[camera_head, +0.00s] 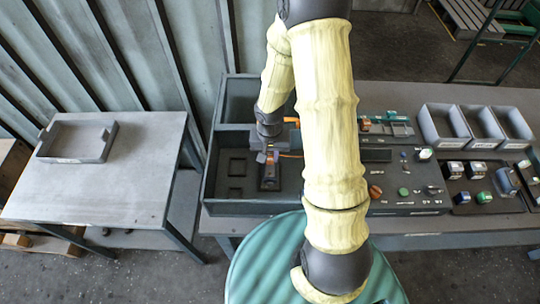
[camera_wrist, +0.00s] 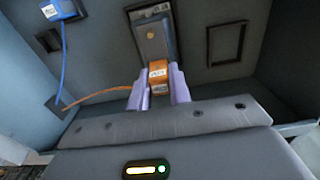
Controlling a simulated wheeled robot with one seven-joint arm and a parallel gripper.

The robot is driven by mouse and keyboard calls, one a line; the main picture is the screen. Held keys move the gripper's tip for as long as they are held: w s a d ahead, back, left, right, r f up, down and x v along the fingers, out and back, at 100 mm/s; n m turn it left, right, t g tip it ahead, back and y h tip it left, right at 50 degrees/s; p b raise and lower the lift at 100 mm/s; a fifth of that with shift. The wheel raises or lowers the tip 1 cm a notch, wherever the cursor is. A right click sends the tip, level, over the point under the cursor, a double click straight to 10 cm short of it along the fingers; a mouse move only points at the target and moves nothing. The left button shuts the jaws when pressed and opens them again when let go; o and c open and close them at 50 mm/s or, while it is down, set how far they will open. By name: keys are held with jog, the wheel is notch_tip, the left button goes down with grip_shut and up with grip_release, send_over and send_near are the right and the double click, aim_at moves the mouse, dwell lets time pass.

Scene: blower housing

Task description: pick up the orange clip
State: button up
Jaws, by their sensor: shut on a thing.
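The orange clip (camera_wrist: 158,74) shows in the wrist view as a small orange block with a pale label. It sits between the two purple fingers of my gripper (camera_wrist: 158,90), which are shut on it. An orange cable (camera_wrist: 95,97) runs left from near the clip to a dark square on the housing floor. In the head view my gripper (camera_head: 269,158) is low inside the grey housing (camera_head: 225,206); the clip is too small to tell apart there.
Housing walls stand close around my gripper. A blue connector with a blue cable (camera_wrist: 62,60) is to the left in the wrist view. A control panel (camera_head: 405,195) and several grey bins (camera_head: 440,125) lie right. A side table (camera_head: 110,185) with a tray (camera_head: 75,142) stands left.

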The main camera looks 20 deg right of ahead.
aim_at(270, 153)
notch_tip(270, 153, up, 10)
dwell(0.5)
jog(key=shift+w, duration=0.1)
dwell(0.4)
